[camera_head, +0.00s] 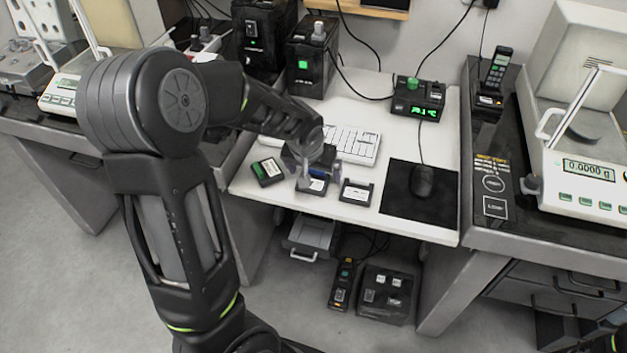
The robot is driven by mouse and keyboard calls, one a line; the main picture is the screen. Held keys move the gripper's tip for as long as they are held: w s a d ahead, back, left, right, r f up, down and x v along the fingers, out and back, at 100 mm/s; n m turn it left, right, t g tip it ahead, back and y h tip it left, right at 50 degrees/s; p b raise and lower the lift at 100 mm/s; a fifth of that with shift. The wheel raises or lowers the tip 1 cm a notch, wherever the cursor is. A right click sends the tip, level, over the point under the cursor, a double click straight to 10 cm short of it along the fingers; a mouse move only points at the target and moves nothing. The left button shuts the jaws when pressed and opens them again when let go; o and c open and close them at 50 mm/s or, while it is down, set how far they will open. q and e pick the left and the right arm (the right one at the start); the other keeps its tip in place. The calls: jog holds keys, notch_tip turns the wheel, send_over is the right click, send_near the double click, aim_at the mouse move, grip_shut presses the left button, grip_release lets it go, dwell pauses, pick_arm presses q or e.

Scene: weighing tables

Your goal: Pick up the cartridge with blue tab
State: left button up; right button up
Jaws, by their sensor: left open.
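My left arm comes in from the left and reaches over the white desk (400,140). My left gripper (316,172) is open, its pale fingers low over the desk's front part. The cartridge with blue tab (315,184) lies between or just under the fingers, and they partly hide it. My right gripper is not in view.
A cartridge with green (267,171) lies left of the gripper and another dark cartridge (357,192) lies right, both close by. A white keyboard (352,143) is behind. A mouse (421,181) sits on a black mat (440,208). A balance (588,170) stands at right.

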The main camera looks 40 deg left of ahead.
aim_at(315, 177)
pick_arm(q)
jog(key=shift+c, duration=0.4)
jog(key=c, duration=1.6)
jog(key=shift+o, duration=0.2)
notch_tip(315, 177, up, 10)
jog(key=shift+p, duration=0.35)
